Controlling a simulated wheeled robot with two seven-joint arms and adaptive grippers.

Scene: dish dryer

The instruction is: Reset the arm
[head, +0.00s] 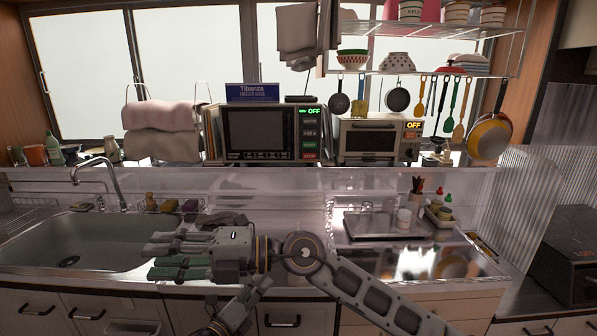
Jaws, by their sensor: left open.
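My right arm comes in from the lower right, bends at a round joint near the middle, and reaches left. Its right gripper (172,255) points left at the front edge of the sink. Its grey and green finger parts lie close together, and I cannot tell how far apart they are or whether anything is between them. My left arm rises from the bottom edge below it, and its left gripper (254,290) is open just below the right wrist, small and partly overlapped. I see nothing held in it.
The sink (78,235) with its faucet (104,180) lies at left. A tray (385,225) and small bottles (440,211) stand on the counter at right. A microwave (262,133) and a toaster oven (373,141) stand on the ledge behind. Utensils hang above. The counter's middle is mostly clear.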

